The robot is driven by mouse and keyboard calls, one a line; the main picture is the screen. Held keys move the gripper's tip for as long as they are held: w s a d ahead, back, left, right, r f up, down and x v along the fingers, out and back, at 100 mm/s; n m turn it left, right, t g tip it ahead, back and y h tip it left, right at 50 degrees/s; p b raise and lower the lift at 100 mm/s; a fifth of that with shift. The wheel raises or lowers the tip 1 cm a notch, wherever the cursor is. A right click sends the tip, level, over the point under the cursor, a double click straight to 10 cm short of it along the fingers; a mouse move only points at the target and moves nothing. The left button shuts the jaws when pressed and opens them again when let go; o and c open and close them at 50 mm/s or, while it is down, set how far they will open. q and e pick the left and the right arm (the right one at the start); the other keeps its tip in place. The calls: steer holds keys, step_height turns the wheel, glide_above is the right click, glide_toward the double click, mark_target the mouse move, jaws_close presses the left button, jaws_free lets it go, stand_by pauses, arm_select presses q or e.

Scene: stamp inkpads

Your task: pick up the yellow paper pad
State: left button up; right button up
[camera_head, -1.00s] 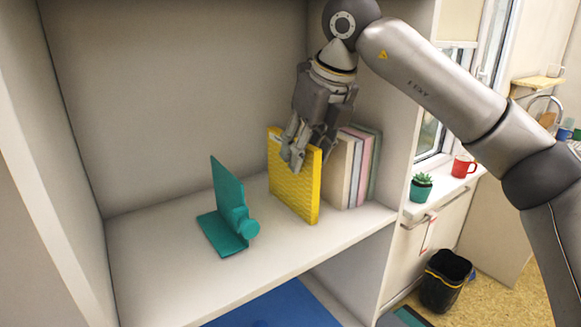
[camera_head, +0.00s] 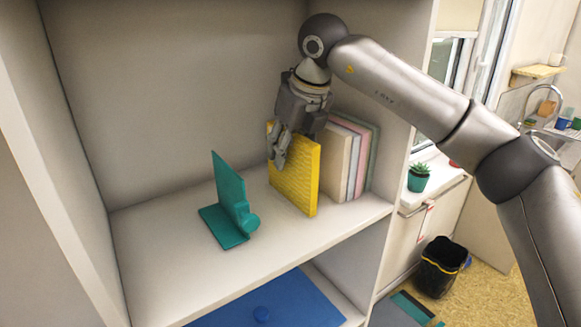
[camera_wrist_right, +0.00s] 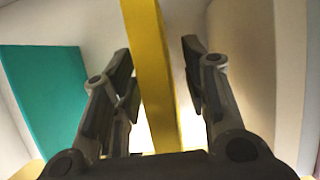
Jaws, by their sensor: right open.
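The yellow paper pad (camera_head: 300,184) stands upright on the white shelf, left of a row of books. My right gripper (camera_head: 285,157) is at its upper part, pointing down, with a finger in front of the pad's left face. In the right wrist view the pad (camera_wrist_right: 158,80) shows edge-on between the two open fingers of the right gripper (camera_wrist_right: 160,75). A gap shows on each side of the pad, and the right finger looks a little nearer to it. My left gripper is not in view.
A teal bookend (camera_head: 233,197) stands on the shelf (camera_head: 175,258) to the left, also seen in the right wrist view (camera_wrist_right: 45,95). Several pale books (camera_head: 338,158) stand close right of the pad. The shelf's front left is clear.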

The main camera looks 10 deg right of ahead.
steer(key=shift+f, duration=0.2)
stand_by(0.3)
jaws_close()
